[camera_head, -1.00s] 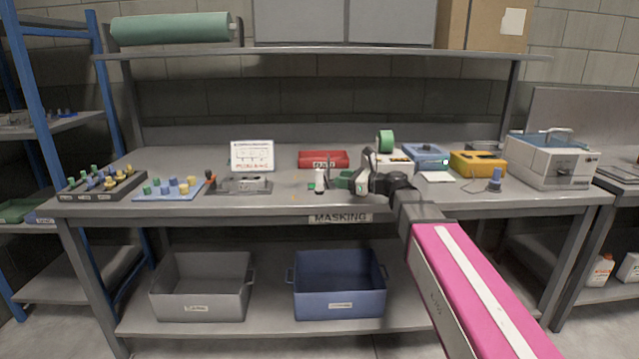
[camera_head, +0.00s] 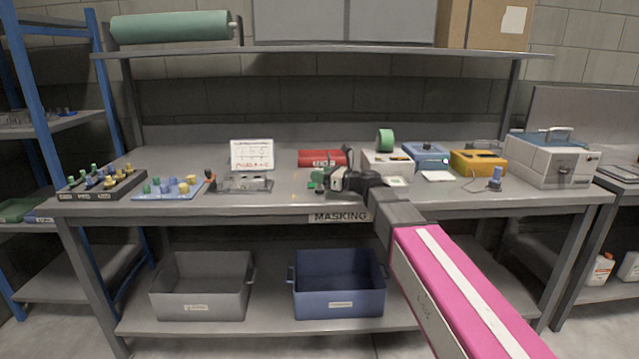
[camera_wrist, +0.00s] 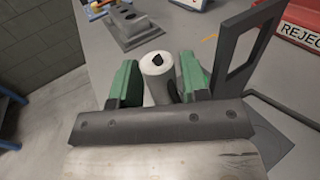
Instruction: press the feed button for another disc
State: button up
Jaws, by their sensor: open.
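My gripper (camera_head: 326,181) is low over the front middle of the bench, its jaws open. In the wrist view its green finger pads (camera_wrist: 157,85) stand on both sides of a white upright cylinder (camera_wrist: 152,66) with a dark hole in its top. I cannot tell whether the pads touch it. In the head view my gripper mostly hides that cylinder. A pale dispenser box (camera_head: 381,164) with a green tape roll (camera_head: 385,141) on top stands just right and behind. A white patch with a green mark (camera_head: 397,181) shows at its front. I cannot make out the feed button.
A red reject bin (camera_head: 322,158) stands behind my gripper. A dark slotted plate (camera_wrist: 246,48) rises close to the right pad. A grey fixture (camera_head: 245,183) and a white sign (camera_head: 252,154) are left. Blue (camera_head: 426,153) and yellow (camera_head: 478,162) boxes stand right.

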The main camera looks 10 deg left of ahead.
jog(key=shift+x, duration=1.2)
grip_shut()
jog(key=shift+r, duration=0.15)
jog(key=shift+r, duration=0.5)
jog(key=s+a+r, duration=0.5)
jog(key=s+r, duration=0.4)
jog(key=s, duration=0.1)
jog(key=shift+s+r, duration=0.3)
jog(key=shift+r, duration=0.05)
jog(key=shift+d, duration=0.15)
